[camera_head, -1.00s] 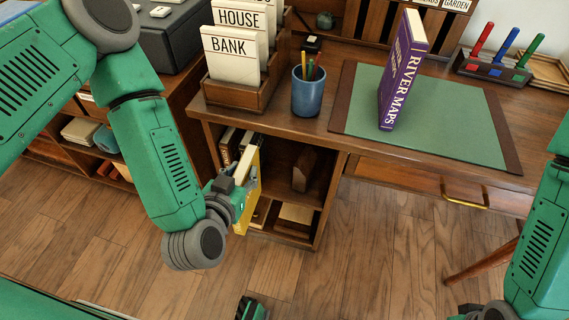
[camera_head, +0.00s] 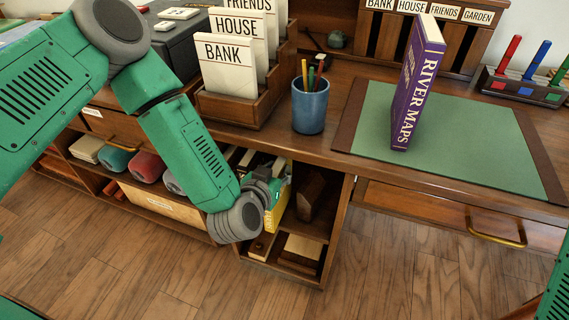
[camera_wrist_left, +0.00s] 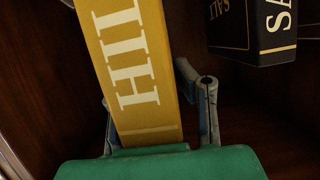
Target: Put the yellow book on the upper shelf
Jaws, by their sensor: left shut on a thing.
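The yellow book (camera_head: 278,209) is at the open shelf unit under the left part of the desk. My left gripper (camera_head: 270,188) is shut on it, and the arm hides part of the book. In the left wrist view the yellow book (camera_wrist_left: 133,70), with large white letters on its spine, sits between the two fingers of my left gripper (camera_wrist_left: 155,115). The upper shelf (camera_head: 307,227) of the unit is beside the book. My right gripper is not in view; only a bit of green arm shows at the lower right edge.
A dark book (camera_wrist_left: 262,30) stands close by in the wrist view. On the desk are a blue pencil cup (camera_head: 309,108), a purple River Maps book (camera_head: 417,85) and a card holder (camera_head: 240,106).

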